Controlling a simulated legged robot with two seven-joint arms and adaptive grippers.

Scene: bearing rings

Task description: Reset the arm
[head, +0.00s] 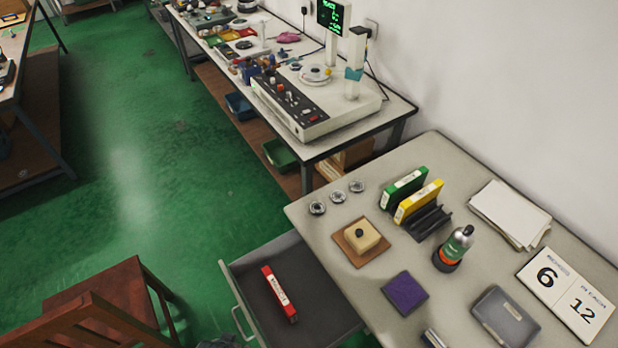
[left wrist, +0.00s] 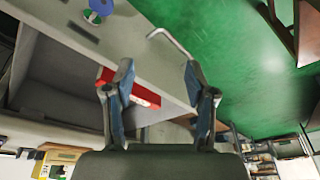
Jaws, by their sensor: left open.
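My left gripper (left wrist: 158,80) is open in the left wrist view, with nothing between its two fingertips. Beyond it, in the open grey drawer (left wrist: 60,72), lies a red box with a white label (left wrist: 148,95), partly hidden by one finger. In the head view the red box (head: 279,293) lies in the pulled-out drawer (head: 255,262). Three bearing rings stand in a row on the desk: a near one (head: 317,208), a middle one (head: 338,197) and a far one (head: 357,186). Neither gripper can be made out clearly in the head view.
The desk holds green (head: 404,188) and yellow (head: 419,201) binders in a black rack, a beige block on a brown base (head: 360,237), a bottle (head: 457,244), a purple pad (head: 405,292), a grey case (head: 505,318) and a calendar (head: 566,295). A wooden chair (head: 100,305) stands left of the drawer.

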